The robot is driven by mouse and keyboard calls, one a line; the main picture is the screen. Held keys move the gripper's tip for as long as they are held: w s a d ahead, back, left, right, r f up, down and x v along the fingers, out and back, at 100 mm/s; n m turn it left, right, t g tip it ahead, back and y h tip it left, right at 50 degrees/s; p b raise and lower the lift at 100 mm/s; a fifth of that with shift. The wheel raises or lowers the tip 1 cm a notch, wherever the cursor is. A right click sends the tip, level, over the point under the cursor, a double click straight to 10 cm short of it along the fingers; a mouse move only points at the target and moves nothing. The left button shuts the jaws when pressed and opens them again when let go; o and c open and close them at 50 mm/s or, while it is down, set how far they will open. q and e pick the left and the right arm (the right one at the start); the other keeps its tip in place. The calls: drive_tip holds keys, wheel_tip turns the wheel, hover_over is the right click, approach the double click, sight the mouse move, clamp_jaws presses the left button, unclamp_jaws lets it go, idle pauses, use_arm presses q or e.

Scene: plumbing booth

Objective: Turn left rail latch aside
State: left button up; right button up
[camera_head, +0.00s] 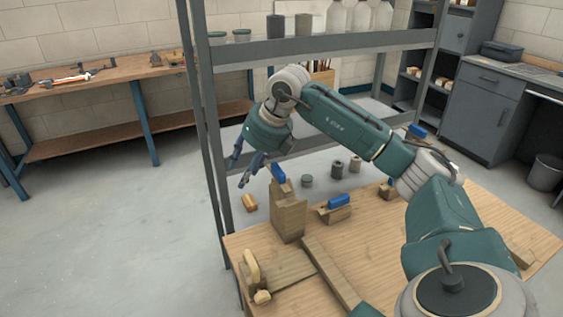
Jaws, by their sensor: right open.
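A wooden bench top (385,235) holds a long wooden rail (330,272), a flat board (278,274) and an upright wooden block (288,218). A blue piece (279,174) sits at the top of the upright block. Another blue piece (339,202) lies on a low wooden block just right of it. A pale curved wooden piece (252,270) stands at the board's left end. I cannot tell which piece is the left rail latch. My right gripper (238,176) is open and empty, pointing down-left, beyond and left of the upright block. My left gripper is not in view.
A grey metal shelf frame (330,46) rises behind the bench, with its left post (205,110) close to my right gripper. Small pots and wood pieces lie on its lower shelf. A tool bench (100,78) stands far left, with clear floor before it.

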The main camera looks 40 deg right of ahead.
sight(277, 170)
drive_tip(key=s+d+r+m+h, duration=0.1)
drive_tip(key=s+d+r+h, duration=0.1)
drive_tip(key=d, duration=0.3)
drive_tip(key=s+d+r+m+h, duration=0.1)
drive_tip(key=d+r, duration=0.1)
drive_tip(key=d, duration=0.3)
drive_tip(key=shift+g+h, duration=0.3)
drive_tip(key=shift+g, duration=0.1)
drive_tip(key=p+x, duration=0.1)
drive_tip(key=x, duration=1)
drive_tip(key=shift+c, duration=0.5)
clamp_jaws()
